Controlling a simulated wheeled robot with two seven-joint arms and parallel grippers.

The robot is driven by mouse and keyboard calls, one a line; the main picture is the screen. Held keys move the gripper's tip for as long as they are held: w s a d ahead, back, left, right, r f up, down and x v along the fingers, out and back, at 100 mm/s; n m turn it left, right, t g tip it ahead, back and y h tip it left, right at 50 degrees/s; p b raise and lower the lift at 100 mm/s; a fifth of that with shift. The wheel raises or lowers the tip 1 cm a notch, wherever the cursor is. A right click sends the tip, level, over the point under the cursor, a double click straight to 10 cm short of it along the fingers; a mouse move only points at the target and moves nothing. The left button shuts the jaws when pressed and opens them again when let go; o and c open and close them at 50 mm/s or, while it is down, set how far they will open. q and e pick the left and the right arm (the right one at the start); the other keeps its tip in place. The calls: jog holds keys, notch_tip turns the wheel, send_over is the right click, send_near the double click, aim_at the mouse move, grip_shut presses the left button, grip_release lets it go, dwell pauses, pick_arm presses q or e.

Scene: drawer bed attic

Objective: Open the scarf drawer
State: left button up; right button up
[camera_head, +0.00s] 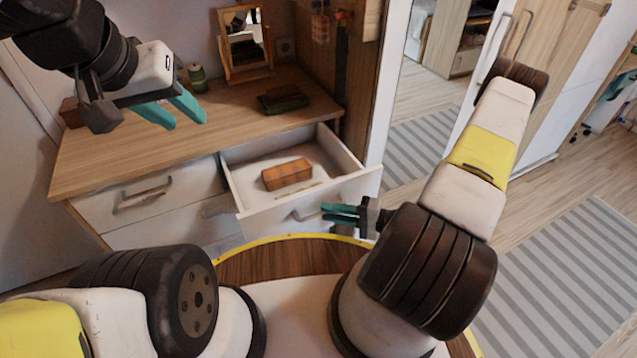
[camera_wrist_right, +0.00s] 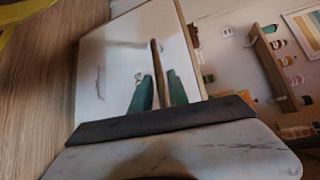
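The dresser's right-hand drawer (camera_head: 258,222) stands pulled out, and a brown box (camera_head: 287,175) lies inside it. I see no scarf or label that tells which drawer is the scarf drawer. My right gripper (camera_head: 325,212) is at the front of this drawer. In the right wrist view, its teal fingers lie on both sides of the bar handle (camera_wrist_right: 156,62), apparently closed on it, in front of the pale drawer front (camera_wrist_right: 105,65). My left gripper (camera_head: 188,122) is open and empty, above the left part of the dresser top. The left-hand drawer (camera_head: 105,212) with its metal handle (camera_head: 147,193) is closed.
On the dresser top (camera_head: 130,150) stand a small mirror (camera_head: 244,42), a green jar (camera_head: 197,76) and a dark green and brown item (camera_head: 283,100). A white-edged door panel (camera_head: 385,90) stands right of the dresser. Striped rugs (camera_head: 570,275) lie on the floor at right.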

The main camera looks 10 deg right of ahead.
jog(key=v, duration=0.5)
jog(key=shift+s+d, duration=0.1)
jog(key=shift+d, duration=0.15)
jog(key=shift+r, duration=0.1)
jog(key=s+r+n+h, duration=0.2)
jog(key=r+h, duration=0.2)
jog(key=r, duration=0.8)
jog(key=s+a+r+n+h, duration=0.1)
jog(key=s+r+n+h, duration=0.1)
jog(key=r, duration=1.1)
jog(key=s+a+r+n+g+h, duration=0.1)
jog(key=r+h, duration=0.5)
jog(key=r, duration=0.6)
jog(key=s+n, duration=0.1)
jog(key=n, duration=0.1)
jog(key=shift+a+r+n+h, duration=0.2)
jog(key=shift+r+n+h, duration=0.1)
jog(key=shift+r, duration=0.05)
